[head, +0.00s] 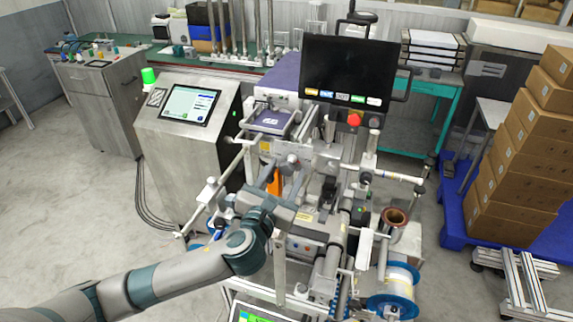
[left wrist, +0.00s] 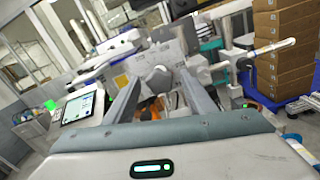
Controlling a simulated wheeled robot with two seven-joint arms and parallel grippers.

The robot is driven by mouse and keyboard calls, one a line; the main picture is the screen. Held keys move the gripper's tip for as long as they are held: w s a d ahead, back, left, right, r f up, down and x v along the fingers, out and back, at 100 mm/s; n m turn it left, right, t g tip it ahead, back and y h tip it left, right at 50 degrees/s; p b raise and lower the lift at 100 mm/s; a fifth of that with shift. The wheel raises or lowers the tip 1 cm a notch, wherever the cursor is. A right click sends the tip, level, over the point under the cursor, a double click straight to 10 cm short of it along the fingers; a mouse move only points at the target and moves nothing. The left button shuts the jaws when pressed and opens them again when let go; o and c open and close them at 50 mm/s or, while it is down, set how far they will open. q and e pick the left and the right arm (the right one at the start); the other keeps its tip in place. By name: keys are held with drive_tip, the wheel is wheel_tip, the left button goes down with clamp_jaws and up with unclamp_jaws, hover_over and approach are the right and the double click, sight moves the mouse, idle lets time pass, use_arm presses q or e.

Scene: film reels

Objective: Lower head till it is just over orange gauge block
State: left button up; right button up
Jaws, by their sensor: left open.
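My left gripper (head: 284,180) is over the middle of the machine in the head view. In the left wrist view its two fingers (left wrist: 159,80) are spread apart, with nothing held between them. A grey rounded knob (left wrist: 158,76) shows between and beyond the fingertips; I cannot tell if either finger touches it. The orange gauge block (head: 275,184) shows in part beside the gripper. Some orange also shows low between the fingers in the left wrist view (left wrist: 151,109). The machine's head is partly covered by my gripper, and its gap over the block cannot be read. My right gripper is not in view.
A black monitor (head: 347,73) stands above the machine. A grey cabinet with a touch screen (head: 190,104) stands to its left. Rollers and bars crowd the machine's sides, with a film reel (head: 392,283) at lower right. Stacked boxes (head: 525,150) stand on a blue pallet at right.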

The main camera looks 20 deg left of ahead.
use_arm(q)
drive_tip(key=shift+w, duration=0.75)
drive_tip(key=c, duration=1)
drive_tip(key=shift+c, duration=0.2)
